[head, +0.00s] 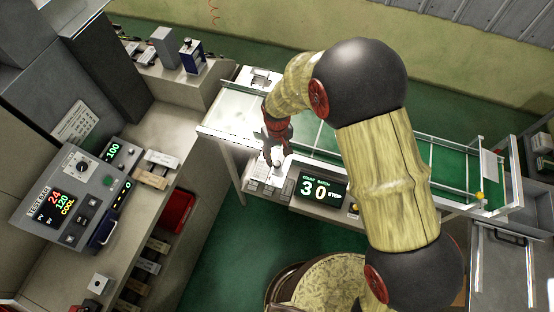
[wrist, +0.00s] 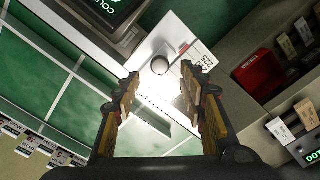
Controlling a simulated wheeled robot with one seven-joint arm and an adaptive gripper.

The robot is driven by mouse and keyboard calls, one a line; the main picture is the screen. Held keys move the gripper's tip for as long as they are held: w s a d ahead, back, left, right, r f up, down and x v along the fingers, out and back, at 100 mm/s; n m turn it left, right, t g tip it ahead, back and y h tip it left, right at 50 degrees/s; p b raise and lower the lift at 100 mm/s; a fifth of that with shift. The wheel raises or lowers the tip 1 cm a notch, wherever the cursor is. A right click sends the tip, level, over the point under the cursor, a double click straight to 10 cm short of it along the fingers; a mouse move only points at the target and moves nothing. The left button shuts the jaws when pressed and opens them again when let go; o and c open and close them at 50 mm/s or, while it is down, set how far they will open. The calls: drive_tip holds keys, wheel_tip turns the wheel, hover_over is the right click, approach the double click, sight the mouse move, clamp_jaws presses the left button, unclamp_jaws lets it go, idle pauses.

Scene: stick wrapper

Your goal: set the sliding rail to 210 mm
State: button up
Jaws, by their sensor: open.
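A white plate (wrist: 172,32) with a round pale knob (wrist: 160,64) lies between and just beyond my fingertips in the wrist view. A red pointer line (wrist: 187,47) and printed scale figures sit beside the knob; the reading is too small to tell. In the head view the knob (head: 277,164) is at the near left edge of the green conveyor (head: 400,160). Thin metal rails run along the conveyor; I cannot tell which one slides. My gripper (wrist: 160,84) is open and empty, fingers either side of the knob's line, apparently not touching it. It also shows in the head view (head: 273,147).
A counter display (head: 320,189) reading 30 and STOP stands right of the plate. My arm covers part of the conveyor.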

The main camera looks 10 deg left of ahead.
wheel_tip(320, 180, up, 7)
idle(0.3)
drive_tip(key=shift+f, duration=0.15)
idle(0.3)
drive_tip(key=s+d+r+m+t+b, duration=0.2)
drive_tip(key=s+d+b, duration=0.3)
drive_tip(key=d, duration=0.5)
drive_tip(key=s+d+r+m+t+b, duration=0.1)
drive_tip(key=s+d+r+m+b, duration=0.2)
drive_tip(key=s+d+b, duration=0.3)
drive_tip(key=s+d+r+m+t+b, duration=0.2)
drive_tip(key=s+d+b, duration=0.4)
drive_tip(key=d+b, duration=0.5)
drive_tip(key=d+r+m, duration=0.1)
drive_tip(key=d, duration=0.3)
drive_tip(key=shift+d+t, duration=0.3)
drive_tip(key=shift+d+r, duration=0.1)
